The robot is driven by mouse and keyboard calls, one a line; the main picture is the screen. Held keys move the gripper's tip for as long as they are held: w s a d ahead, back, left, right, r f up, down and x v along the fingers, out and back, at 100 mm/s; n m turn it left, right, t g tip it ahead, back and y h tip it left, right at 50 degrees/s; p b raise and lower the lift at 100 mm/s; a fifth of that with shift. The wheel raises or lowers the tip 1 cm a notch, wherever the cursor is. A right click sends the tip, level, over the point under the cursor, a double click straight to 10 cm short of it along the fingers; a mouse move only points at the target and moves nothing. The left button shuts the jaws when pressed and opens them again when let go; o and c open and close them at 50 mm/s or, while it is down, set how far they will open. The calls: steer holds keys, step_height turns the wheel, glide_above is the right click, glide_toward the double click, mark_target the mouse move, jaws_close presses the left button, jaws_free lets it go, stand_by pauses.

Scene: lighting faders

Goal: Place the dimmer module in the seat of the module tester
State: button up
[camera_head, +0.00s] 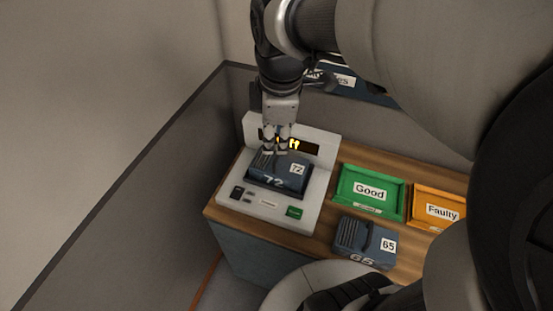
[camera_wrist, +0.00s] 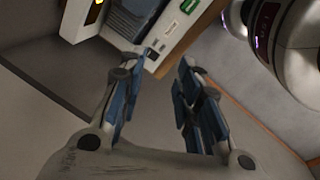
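The module tester (camera_head: 256,208) is a pale grey unit with a lit display on its raised back panel. A blue dimmer module marked 72 (camera_head: 285,179) sits in its seat and looks level. It also shows in part at the top of the wrist view (camera_wrist: 146,14). My gripper (camera_head: 274,152) is over the back left part of this module in the head view. In the wrist view its two fingers (camera_wrist: 158,63) are apart with nothing between them. A second blue module marked 65 (camera_head: 365,238) stands on the wooden bench in front of the trays.
A green Good tray (camera_head: 372,211) and an orange Faulty tray (camera_head: 440,225) lie right of the tester and look empty. A partly hidden blue container with a white label (camera_head: 344,80) is behind the bench. My arm hides the bench's right side.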

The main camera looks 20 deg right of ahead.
steer(key=s+a+m+t, duration=0.2)
steer(key=s+a+m, duration=0.1)
steer(key=s+m, duration=1)
steer(key=shift+s+a+r+m, duration=0.15)
steer(key=shift+s+a+m, duration=0.15)
stand_by(1.5)
